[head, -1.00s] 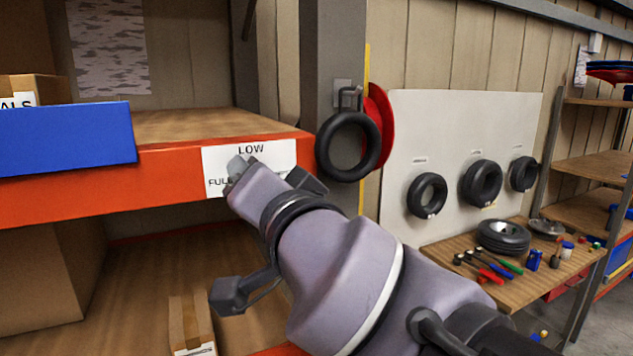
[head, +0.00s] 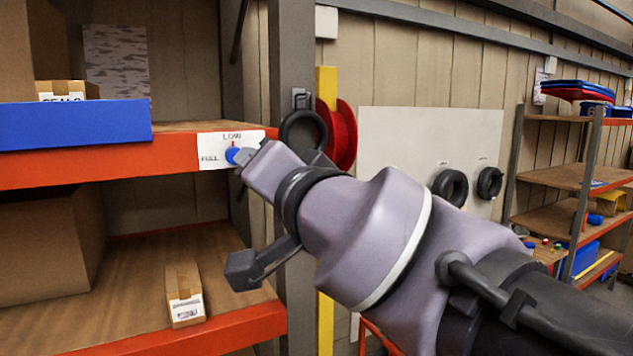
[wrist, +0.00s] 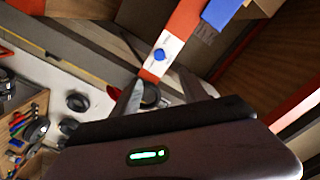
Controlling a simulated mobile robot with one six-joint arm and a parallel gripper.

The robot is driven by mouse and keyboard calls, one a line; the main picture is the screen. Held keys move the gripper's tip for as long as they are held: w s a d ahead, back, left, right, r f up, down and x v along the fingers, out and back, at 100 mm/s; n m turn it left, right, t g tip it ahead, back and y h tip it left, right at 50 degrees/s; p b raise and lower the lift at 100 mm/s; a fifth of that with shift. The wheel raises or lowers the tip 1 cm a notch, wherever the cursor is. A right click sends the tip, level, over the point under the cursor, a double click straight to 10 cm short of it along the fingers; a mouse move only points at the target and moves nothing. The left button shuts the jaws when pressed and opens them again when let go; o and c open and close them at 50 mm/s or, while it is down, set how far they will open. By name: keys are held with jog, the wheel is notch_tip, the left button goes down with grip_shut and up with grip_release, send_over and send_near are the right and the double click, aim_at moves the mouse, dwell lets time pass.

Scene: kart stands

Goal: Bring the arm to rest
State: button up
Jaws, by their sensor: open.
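My arm reaches across the head view, with my gripper (head: 246,163) in front of the right end of the orange shelf beam. The white LOW–FULL label (head: 213,158) with a blue knob (head: 232,155) and a small red mark is just left of the gripper in this view. I cannot tell the gap in depth. In the wrist view my gripper (wrist: 158,88) has its fingers apart with nothing held between them. The label (wrist: 173,44) and blue knob (wrist: 159,55) show beyond the fingers.
A black tyre (head: 322,131) hangs on the grey post, beside a red reel (head: 344,135). A blue bin front (head: 75,125) is on the upper shelf, a small carton (head: 184,297) on the lower one. A white board (head: 400,125) with tyres and another shelf rack (head: 560,177) stand right.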

jog(key=s+d+f+g+h+b, duration=0.1)
jog(key=s+d+f+b, duration=0.2)
jog(key=f, duration=0.7)
jog(key=s+d+f+g+h+b, duration=0.15)
jog(key=d+f+b, duration=0.25)
jog(key=f, duration=0.5)
jog(key=s+d+f+g+h+b, duration=0.1)
jog(key=d+f+g+h+b, duration=0.2)
jog(key=f, duration=0.7)
jog(key=s+d+f+g+h+b, duration=0.1)
jog(key=s+d+f, duration=0.4)
jog(key=f, duration=0.6)
jog(key=s+d+f+m+g+b, duration=0.1)
jog(key=s+d+f+g+b, duration=0.2)
jog(key=f, duration=0.7)
jog(key=s+d+b, duration=0.2)
jog(key=s, duration=0.2)
jog(key=shift+s+f+m+h+b, duration=0.25)
jog(key=shift+f+m+h+b, duration=0.05)
jog(key=shift+f+h, duration=0.05)
